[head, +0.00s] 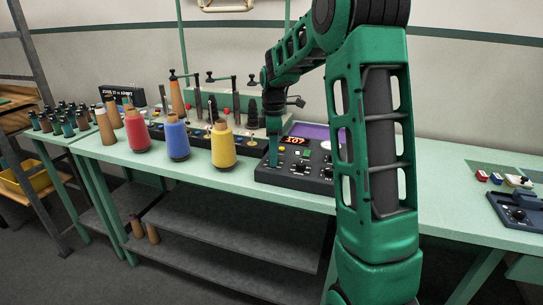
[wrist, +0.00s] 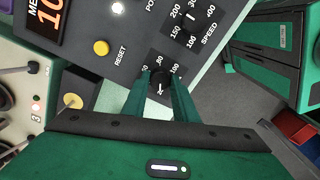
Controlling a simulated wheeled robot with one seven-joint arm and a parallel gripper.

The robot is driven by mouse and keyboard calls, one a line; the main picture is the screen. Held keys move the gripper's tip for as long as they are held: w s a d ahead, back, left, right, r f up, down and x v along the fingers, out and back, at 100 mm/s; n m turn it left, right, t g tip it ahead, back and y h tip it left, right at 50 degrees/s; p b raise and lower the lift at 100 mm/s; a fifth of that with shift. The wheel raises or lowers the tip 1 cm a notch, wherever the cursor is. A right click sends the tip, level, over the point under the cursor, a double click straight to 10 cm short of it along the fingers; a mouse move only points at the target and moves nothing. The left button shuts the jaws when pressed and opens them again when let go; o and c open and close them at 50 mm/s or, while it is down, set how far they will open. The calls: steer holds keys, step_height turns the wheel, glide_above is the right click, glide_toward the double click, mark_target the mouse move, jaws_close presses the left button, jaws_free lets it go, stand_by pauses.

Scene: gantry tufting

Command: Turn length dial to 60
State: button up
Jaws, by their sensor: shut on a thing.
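A dark control panel (head: 262,177) sits on the green bench, with a lit orange-red display (head: 293,140). In the wrist view, the panel (wrist: 122,48) shows a small black dial (wrist: 160,78) near its lower edge, ringed by white numbers. My gripper (wrist: 161,92) has its two green fingers closed on either side of this dial. The fingers hide part of the scale and any name label, and I cannot read the pointer's setting with certainty. In the head view, my gripper (head: 273,158) reaches down to the panel's left part.
A speed dial (wrist: 192,17) and a yellow reset button (wrist: 101,47) are on the same panel. Red (head: 137,130), blue (head: 177,138) and yellow (head: 223,146) yarn cones stand left of the panel. A blue-grey device (head: 516,209) lies at the right.

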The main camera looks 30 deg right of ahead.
steer(key=m, duration=0.3)
steer(key=shift+w+d+r, duration=0.1)
steer(key=shift+w+d, duration=0.05)
steer(key=m, duration=1.6)
steer(key=shift+m, duration=2)
steer(key=shift+w+a, duration=0.1)
steer(key=shift+a, duration=0.15)
steer(key=o, duration=1)
steer(key=shift+d+m, duration=0.1)
steer(key=shift+m, duration=0.2)
